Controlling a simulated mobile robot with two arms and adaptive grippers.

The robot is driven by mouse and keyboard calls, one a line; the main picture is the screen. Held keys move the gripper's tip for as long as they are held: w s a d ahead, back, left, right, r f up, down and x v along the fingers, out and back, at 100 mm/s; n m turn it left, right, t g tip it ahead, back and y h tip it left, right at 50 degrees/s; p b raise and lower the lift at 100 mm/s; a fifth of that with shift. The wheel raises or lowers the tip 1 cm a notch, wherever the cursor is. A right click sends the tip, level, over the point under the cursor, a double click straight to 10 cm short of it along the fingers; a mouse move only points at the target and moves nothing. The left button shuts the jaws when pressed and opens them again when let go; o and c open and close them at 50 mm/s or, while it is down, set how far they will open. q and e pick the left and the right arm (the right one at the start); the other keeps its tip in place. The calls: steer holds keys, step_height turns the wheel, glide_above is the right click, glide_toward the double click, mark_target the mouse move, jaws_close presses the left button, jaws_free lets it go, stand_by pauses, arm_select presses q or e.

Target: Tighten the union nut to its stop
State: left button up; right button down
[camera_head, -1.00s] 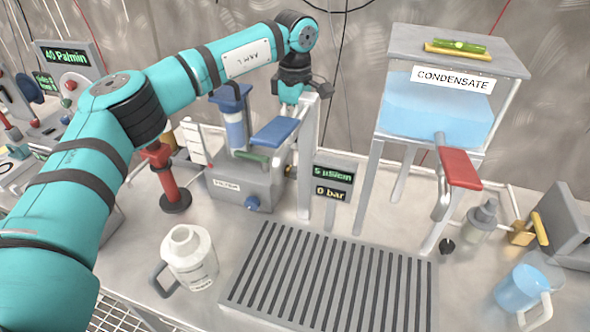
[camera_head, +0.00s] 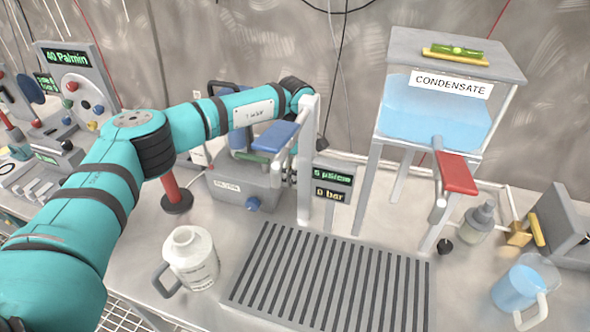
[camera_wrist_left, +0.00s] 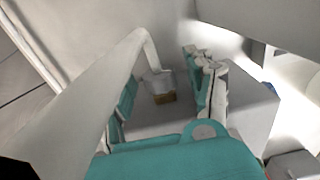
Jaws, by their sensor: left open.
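In the left wrist view, a pale bent pipe (camera_wrist_left: 122,62) ends in a grey collar (camera_wrist_left: 158,80), which looks like the union nut, with a brass-coloured fitting (camera_wrist_left: 164,98) right beside it. My left gripper (camera_wrist_left: 166,74) is open, with one teal finger on each side of the collar. I cannot tell whether either finger touches it. In the head view, my left arm reaches behind the grey post (camera_head: 306,165) by the filter unit (camera_head: 240,190). The gripper's fingers and the nut are hidden there. My right gripper is not in view.
A display (camera_head: 333,180) reads 0 bar on its lower line. The condensate tank (camera_head: 435,112) stands to the right, with a red lever (camera_head: 458,172). A slotted drain grate (camera_head: 330,278), a white jug (camera_head: 190,258) and a blue pitcher (camera_head: 524,286) are in front.

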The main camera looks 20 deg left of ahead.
arm_select(q)
jaws_close()
steer(key=shift+w+f+b, duration=0.1)
steer(key=shift+w+b, duration=0.05)
steer(key=shift+b, duration=0.25)
steer(key=shift+g+b, duration=0.3)
steer(key=shift+g, duration=0.4)
jaws_free()
step_height(320, 180, up, 12)
steer(key=w, duration=0.1)
steer(key=shift+w, duration=0.2)
